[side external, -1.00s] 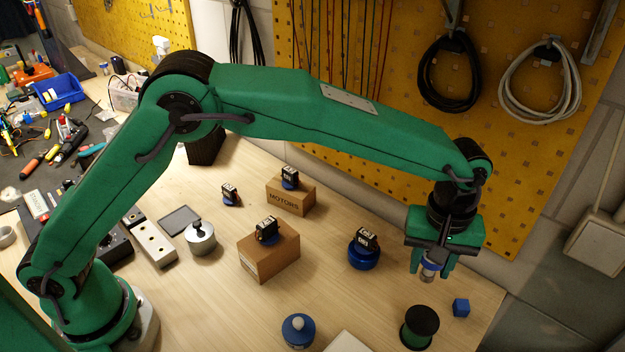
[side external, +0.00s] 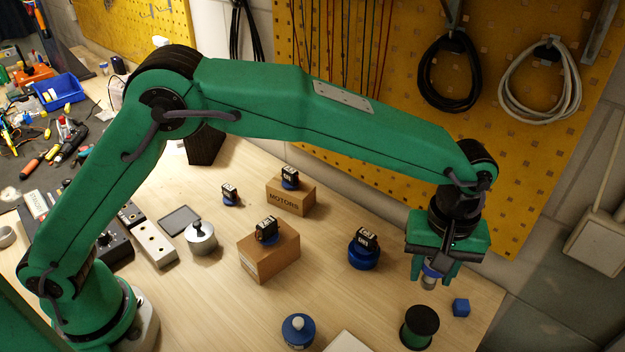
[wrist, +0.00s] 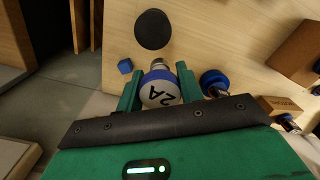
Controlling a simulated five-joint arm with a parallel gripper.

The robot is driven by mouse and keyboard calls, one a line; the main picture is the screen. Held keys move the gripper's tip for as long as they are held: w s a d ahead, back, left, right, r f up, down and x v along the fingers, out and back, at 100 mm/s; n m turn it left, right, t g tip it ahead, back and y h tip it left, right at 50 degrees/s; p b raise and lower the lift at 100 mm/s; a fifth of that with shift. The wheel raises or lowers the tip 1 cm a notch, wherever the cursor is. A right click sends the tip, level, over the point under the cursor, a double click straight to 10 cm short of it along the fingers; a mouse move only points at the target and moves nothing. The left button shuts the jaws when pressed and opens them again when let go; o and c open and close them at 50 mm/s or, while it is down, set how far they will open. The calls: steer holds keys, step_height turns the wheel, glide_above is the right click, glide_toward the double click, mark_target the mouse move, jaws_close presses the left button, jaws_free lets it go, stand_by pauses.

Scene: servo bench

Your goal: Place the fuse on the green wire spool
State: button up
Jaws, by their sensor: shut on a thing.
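My gripper (side external: 434,272) is shut on the fuse (side external: 430,280), which hangs between the fingers above the right end of the bench. In the wrist view, the fuse (wrist: 159,90) has a pale body marked 2A, a blue band and a metal end, and sits between the green fingers (wrist: 157,88). The green wire spool (side external: 419,327) stands upright below the fuse and nearer the camera, with a dark round top. In the wrist view, the spool's dark top (wrist: 153,29) shows beyond the fuse, apart from it.
A small blue cube (side external: 461,307) lies right of the spool. A blue round base (side external: 362,258) bearing a servo stands left of my gripper. A blue knobbed weight (side external: 298,331) is at the front. Cardboard boxes (side external: 268,262) with servos stand farther left. The pegboard wall (side external: 350,150) is behind.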

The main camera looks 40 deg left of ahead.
steer(key=s+d+r+n, duration=0.1)
steer(key=s+d+r, duration=0.15)
steer(key=s, duration=0.45)
steer(key=s+d+r+n, duration=0.2)
steer(key=s+r, duration=0.1)
steer(key=s, duration=0.4)
glide_above(423, 319)
step_height(423, 319, down, 7)
steer(key=shift+r, duration=0.15)
steer(key=shift+f, duration=2)
steer(key=shift+f, duration=0.1)
steer(key=o, duration=1)
